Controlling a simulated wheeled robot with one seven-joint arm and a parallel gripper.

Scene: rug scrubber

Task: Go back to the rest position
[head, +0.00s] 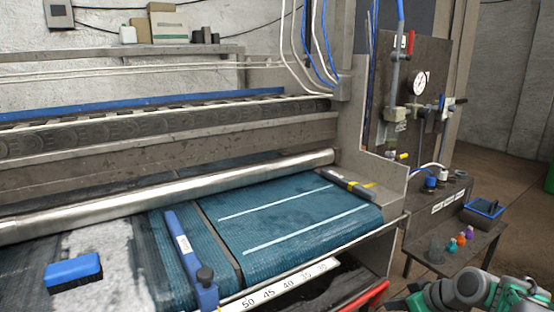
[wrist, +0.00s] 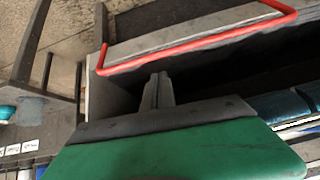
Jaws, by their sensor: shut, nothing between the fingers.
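My gripper (wrist: 158,90) shows in the wrist view as two grey fingers close together beyond a dark plate and a green body. It is shut and empty. A red handle bar (wrist: 200,43) and a dark opening lie beyond the fingertips. In the head view my grey and green arm is folded at the lower right corner, beside the machine's front right end. The fingertips cannot be made out there.
The rug machine's teal belt (head: 290,217) fills the middle. A blue brush (head: 73,271) lies on the whitish rug at left. A side table (head: 472,252) holds small colored bottles (head: 461,239) and a blue-handled tool (head: 484,208). A red bar (head: 366,297) edges the machine near my arm.

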